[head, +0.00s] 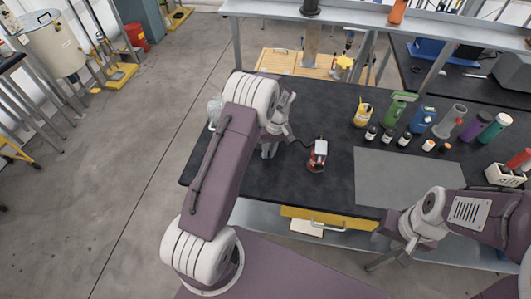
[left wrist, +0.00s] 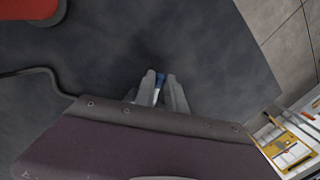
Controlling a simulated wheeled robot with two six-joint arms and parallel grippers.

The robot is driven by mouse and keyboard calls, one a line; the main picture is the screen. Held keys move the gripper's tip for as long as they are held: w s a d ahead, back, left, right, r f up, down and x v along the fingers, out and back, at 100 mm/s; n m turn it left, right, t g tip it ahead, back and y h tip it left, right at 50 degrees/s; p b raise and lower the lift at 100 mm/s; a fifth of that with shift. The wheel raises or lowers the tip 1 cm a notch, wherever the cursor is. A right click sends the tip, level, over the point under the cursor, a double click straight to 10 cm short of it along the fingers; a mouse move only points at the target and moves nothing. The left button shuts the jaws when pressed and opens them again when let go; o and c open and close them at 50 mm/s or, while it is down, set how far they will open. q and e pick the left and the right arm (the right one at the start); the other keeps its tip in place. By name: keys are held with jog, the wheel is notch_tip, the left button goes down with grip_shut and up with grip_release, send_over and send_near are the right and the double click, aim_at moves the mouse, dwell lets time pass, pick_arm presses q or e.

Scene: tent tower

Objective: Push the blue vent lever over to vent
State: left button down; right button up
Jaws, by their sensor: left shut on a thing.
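My left gripper (head: 270,147) is low over the left part of the black bench in the head view. In the left wrist view its two fingers (left wrist: 163,87) are close together, with a small blue piece (left wrist: 158,88) between them. The piece looks like the blue vent lever, but mostly only a sliver shows. In the head view the lever is hidden by my left arm and gripper. My right gripper (head: 388,262) is in front of the bench by the yellow drawer, away from the lever. Its finger gap is not clear.
A red device (head: 317,158) with a dark cable stands right of my left gripper; its red edge shows in the left wrist view (left wrist: 30,10). A grey mat (head: 405,180) lies further right, with several bottles behind it. A clear object (head: 214,110) is at the bench's left edge.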

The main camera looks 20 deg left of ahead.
pick_arm(q)
jog(key=shift+w+d+r+n, duration=0.2)
jog(key=shift+w+n, duration=0.3)
jog(key=shift+n, duration=0.4)
jog(key=c, duration=1.6)
grip_release()
jog(key=shift+o, duration=1.1)
jog(key=shift+s+f, duration=0.1)
notch_tip(320, 180, up, 9)
jog(key=w+d+b, duration=0.1)
